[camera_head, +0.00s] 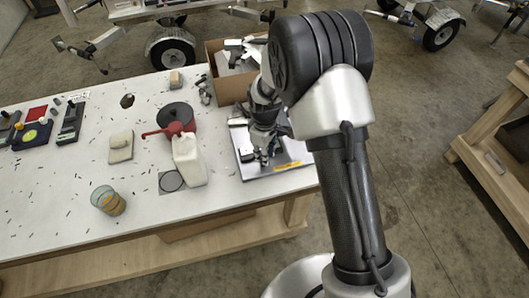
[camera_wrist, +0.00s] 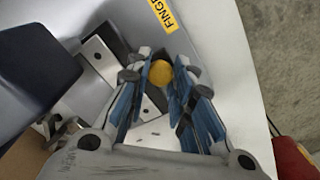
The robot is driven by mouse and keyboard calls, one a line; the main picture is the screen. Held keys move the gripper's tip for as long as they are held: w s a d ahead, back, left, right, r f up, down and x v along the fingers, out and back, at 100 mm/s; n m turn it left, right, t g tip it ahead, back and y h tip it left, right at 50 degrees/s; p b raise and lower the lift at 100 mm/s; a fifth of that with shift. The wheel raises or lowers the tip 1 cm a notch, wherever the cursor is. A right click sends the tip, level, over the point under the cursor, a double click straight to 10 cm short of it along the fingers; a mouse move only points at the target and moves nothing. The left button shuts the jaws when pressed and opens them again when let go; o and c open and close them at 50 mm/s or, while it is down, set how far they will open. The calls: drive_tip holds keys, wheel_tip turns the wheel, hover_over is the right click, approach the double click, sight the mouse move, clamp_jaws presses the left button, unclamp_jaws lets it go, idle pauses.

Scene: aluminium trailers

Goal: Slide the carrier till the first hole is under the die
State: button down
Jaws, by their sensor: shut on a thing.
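My gripper (camera_wrist: 162,76) has its blue-padded fingers shut on a round yellow knob (camera_wrist: 188,76). Below it, between the fingers, are bright metal strips with small holes (camera_wrist: 147,130), which look like the carrier; the fingers hide part of them. A large dark block (camera_wrist: 42,58) stands at the left of the wrist view, and I cannot tell whether it is part of the die's press. The die and the first hole's place under it cannot be made out. In the head view my gripper (camera_head: 262,155) is low over a grey base plate (camera_head: 247,147), and the arm hides most of the fixture.
A glass (camera_head: 108,200) stands near the table's front edge. Small dark bits are scattered on the white tabletop (camera_head: 60,200).

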drive_tip(key=shift+w+d, duration=0.2)
drive_tip(key=shift+d, duration=0.4)
drive_tip(key=shift+w+d, duration=0.15)
drive_tip(key=shift+d, duration=0.45)
drive_tip(key=c, duration=1.4)
unclamp_jaws()
drive_tip(key=shift+a, duration=0.1)
drive_tip(key=shift+o, duration=0.2)
wheel_tip(320, 180, up, 8)
drive_tip(key=shift+f, duration=0.25)
drive_tip(key=shift+s, duration=0.1)
